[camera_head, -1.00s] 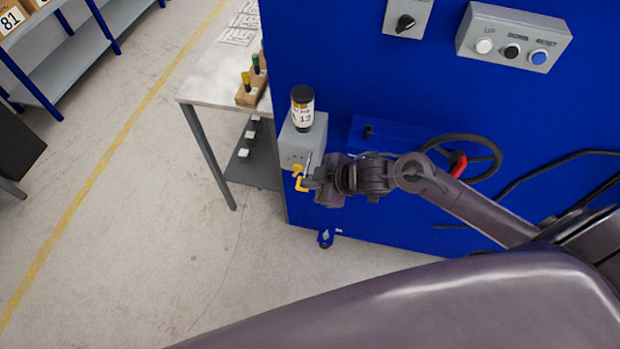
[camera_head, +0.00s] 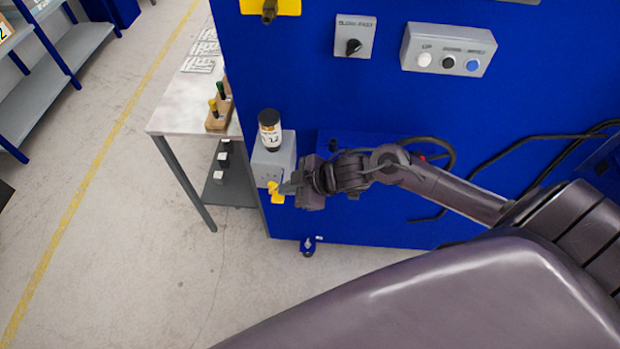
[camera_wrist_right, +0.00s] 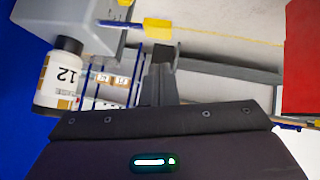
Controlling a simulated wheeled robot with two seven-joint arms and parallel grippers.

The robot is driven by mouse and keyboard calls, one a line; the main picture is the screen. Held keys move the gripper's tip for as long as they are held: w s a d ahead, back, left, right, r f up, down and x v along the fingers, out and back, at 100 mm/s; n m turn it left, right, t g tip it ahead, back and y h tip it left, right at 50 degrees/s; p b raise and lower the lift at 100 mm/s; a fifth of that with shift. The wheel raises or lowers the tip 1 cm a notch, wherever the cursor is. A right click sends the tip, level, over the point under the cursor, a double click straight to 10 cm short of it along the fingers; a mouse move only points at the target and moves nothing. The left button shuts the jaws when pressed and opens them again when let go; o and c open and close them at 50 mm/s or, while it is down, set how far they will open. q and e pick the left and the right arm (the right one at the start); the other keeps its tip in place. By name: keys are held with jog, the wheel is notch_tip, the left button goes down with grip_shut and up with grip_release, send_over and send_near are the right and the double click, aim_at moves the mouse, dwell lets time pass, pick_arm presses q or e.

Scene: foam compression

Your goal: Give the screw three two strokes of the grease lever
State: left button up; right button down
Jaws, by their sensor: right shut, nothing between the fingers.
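The grease unit is a grey box (camera_head: 273,162) on the left end of the blue machine, with a dark-capped bottle (camera_head: 270,130) upright on it. I cannot make out which screw the lever serves. My left gripper is out of view.
A button box (camera_head: 449,50) and a rotary switch (camera_head: 353,38) sit higher on the machine. A table (camera_head: 185,115) with a wooden block of coloured-top items (camera_head: 217,118) stands to the left. The floor before it is clear.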

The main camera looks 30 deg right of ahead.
jog(key=v, duration=0.7)
jog(key=shift+d+r+b, duration=0.2)
jog(key=shift+d+b, duration=0.1)
jog(key=shift+d, duration=0.15)
dwell(0.9)
dwell(1.1)
